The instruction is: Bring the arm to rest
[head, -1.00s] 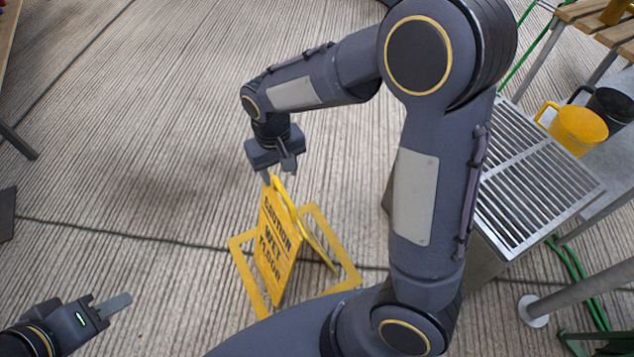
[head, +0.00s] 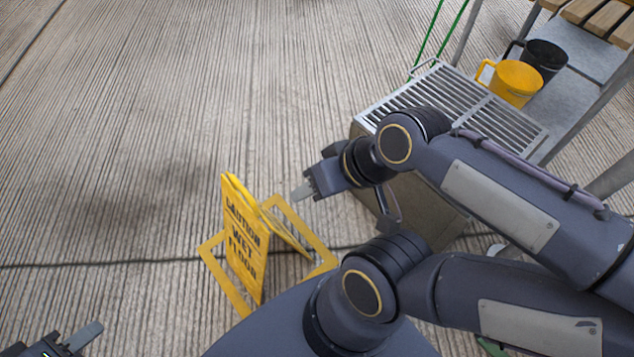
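A yellow wet-floor caution sign (head: 243,240) stands upright on the ribbed floor. A yellow rectangular outline (head: 222,280) lies around its foot, partly hidden by the sign and my body. My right gripper (head: 303,191) is to the right of the sign, apart from it, with nothing seen in it. It is side-on, so its finger gap does not show. My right arm is folded back toward the right edge. My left gripper (head: 86,336) is at the bottom left corner, partly cut off, with no object seen at its fingertip; its finger gap does not show.
A box with a slatted metal top (head: 455,95) stands close behind my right arm. The floor at left and behind the sign is clear.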

